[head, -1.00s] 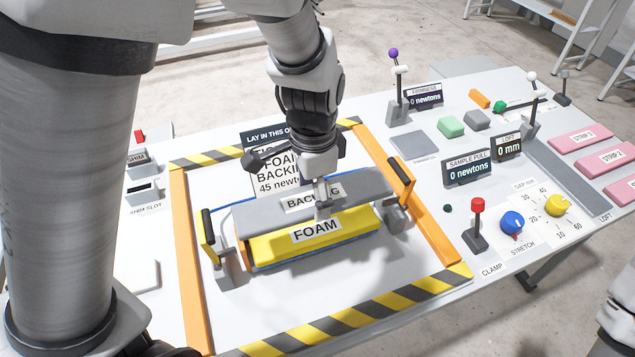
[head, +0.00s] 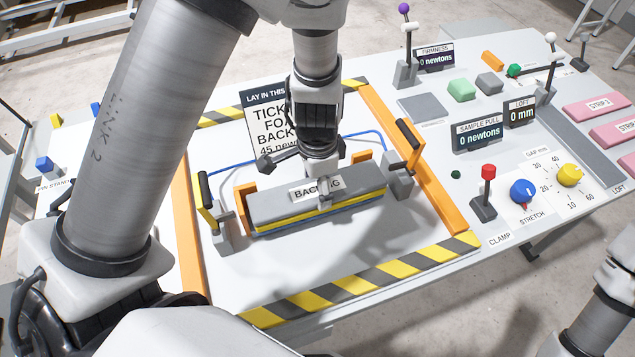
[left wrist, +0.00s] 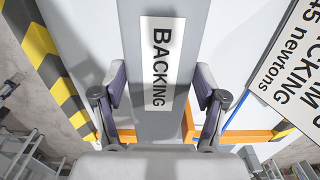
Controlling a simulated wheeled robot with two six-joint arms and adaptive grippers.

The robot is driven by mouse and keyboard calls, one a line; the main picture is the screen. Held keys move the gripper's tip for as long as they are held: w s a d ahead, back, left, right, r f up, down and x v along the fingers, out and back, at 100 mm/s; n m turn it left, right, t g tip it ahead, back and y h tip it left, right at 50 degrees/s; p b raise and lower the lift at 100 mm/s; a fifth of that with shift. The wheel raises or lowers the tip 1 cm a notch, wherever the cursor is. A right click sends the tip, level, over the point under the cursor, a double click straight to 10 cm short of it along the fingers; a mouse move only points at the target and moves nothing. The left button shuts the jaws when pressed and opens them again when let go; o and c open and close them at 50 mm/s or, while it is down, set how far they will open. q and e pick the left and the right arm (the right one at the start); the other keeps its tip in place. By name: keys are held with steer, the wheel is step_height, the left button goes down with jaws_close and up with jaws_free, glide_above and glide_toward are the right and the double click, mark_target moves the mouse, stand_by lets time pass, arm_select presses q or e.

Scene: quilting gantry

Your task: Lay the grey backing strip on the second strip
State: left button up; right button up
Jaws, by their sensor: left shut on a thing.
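The grey backing strip (head: 275,207), labelled BACKING, lies lengthwise over the yellow foam strip (head: 345,208) in the head view. Only the foam's yellow front edge shows beneath it, and its FOAM label is hidden. A thin blue edge (head: 300,226) shows under the foam. I cannot tell whether the backing touches the foam. My left gripper (head: 323,200) is shut on the middle of the backing from above. In the left wrist view its fingers (left wrist: 160,105) stand on both sides of the backing (left wrist: 160,125). My right gripper is out of view.
Black-handled clamps stand at the left (head: 222,232) and right (head: 402,178) ends of the stack. An orange frame bar (head: 430,205) and a striped front edge (head: 400,270) bound the area. The instruction sign (head: 262,125) stands behind. The white bed in front is clear.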

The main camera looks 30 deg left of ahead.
arm_select(q)
steer(key=shift+f, duration=0.15)
steer(key=o, duration=1.2)
steer(key=shift+w+f, duration=0.1)
steer(key=shift+w, duration=0.05)
steer(key=shift+r, duration=0.2)
steer(key=shift+r, duration=0.25)
step_height(320, 180, up, 12)
steer(key=shift+f, duration=0.2)
steer(key=shift+f, duration=0.1)
